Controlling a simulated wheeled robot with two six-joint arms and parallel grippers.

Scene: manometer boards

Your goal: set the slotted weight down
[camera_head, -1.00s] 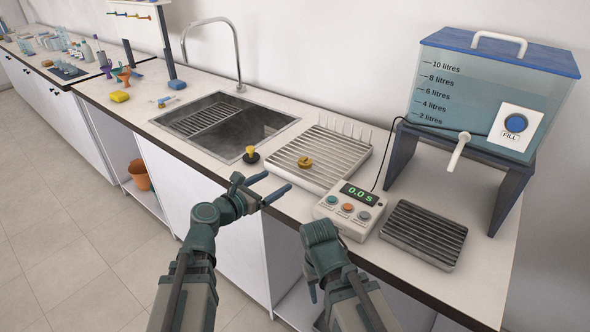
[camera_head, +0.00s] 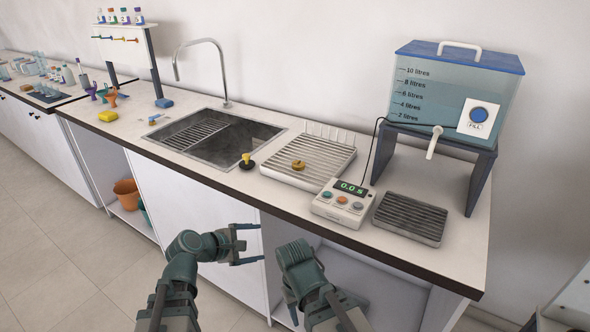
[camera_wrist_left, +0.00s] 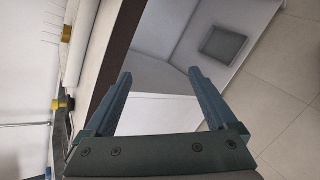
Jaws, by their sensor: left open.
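The brass-coloured slotted weight (camera_head: 298,165) lies on the ribbed draining rack (camera_head: 325,178) right of the sink. It also shows at the upper left of the left wrist view (camera_wrist_left: 67,33). My left gripper (camera_head: 262,243) is open and empty, in front of the counter and apart from the weight. In the left wrist view its two fingers (camera_wrist_left: 160,73) stand wide apart with nothing between them. My right gripper (camera_head: 300,275) hangs in front of the counter, below the timer; whether its jaws are open or shut is not clear.
A yellow-knobbed black piece (camera_head: 247,162) stands between the sink (camera_head: 215,140) and the rack. A timer box (camera_head: 343,205) reading 0.0 s and a dark grooved tray (camera_head: 410,218) sit near the counter's front edge. A water tank (camera_head: 455,90) stands behind on its stand.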

